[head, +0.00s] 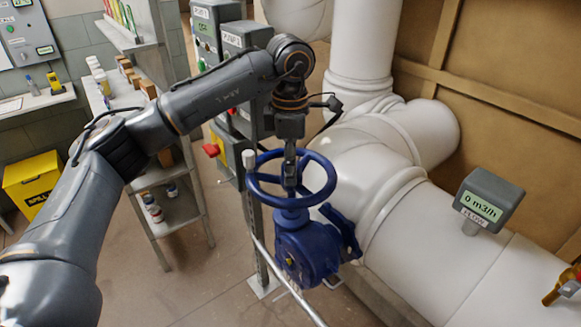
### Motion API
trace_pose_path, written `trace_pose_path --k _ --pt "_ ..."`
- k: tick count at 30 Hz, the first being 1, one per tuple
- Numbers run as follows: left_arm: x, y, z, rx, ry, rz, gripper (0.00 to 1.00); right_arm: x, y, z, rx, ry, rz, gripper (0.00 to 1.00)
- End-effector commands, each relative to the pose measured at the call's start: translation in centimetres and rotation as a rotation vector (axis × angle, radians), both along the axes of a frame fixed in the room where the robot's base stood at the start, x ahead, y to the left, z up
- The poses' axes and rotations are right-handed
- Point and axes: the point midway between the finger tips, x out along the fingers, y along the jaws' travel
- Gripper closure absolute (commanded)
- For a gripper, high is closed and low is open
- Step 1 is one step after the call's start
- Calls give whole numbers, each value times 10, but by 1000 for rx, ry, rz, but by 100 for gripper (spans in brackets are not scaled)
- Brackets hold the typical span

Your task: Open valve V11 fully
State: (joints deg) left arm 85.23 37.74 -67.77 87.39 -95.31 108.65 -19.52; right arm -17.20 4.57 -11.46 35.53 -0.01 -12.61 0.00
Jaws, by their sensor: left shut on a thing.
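The blue valve (304,252) stands against a large white pipe, with a blue handwheel (329,188) on top. No V11 tag can be read on it. My left gripper (290,182) points straight down into the handwheel from above and is shut on it. Whether it grips a spoke, the hub or the far rim cannot be told. A grey flow meter (489,197) on the pipe to the right reads 0 m3/h. My right gripper is not in view.
Grey boxes labelled pump (247,38) and a red-knobbed yellow panel (216,147) stand behind my left arm. A shelf rack (165,180), a yellow spill bin (33,184) and a metal rail (287,280) are nearby. A brass fitting (565,284) sits at far right. Floor is open between rack and valve.

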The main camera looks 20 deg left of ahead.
Motion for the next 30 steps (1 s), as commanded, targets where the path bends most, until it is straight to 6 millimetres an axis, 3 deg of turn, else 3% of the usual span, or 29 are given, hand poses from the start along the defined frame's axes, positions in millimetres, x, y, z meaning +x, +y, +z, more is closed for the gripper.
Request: trace_pose_path --k 1,8,19,30 --pt "-4 -3 -11 1 22 28 96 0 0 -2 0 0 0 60" --pt "-4 -4 -11 0 22 167 96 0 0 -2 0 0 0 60" --pt "-4 -4 -11 -2 22 686 96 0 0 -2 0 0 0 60" --pt "-3 -3 -11 -2 21 843 96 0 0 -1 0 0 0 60"
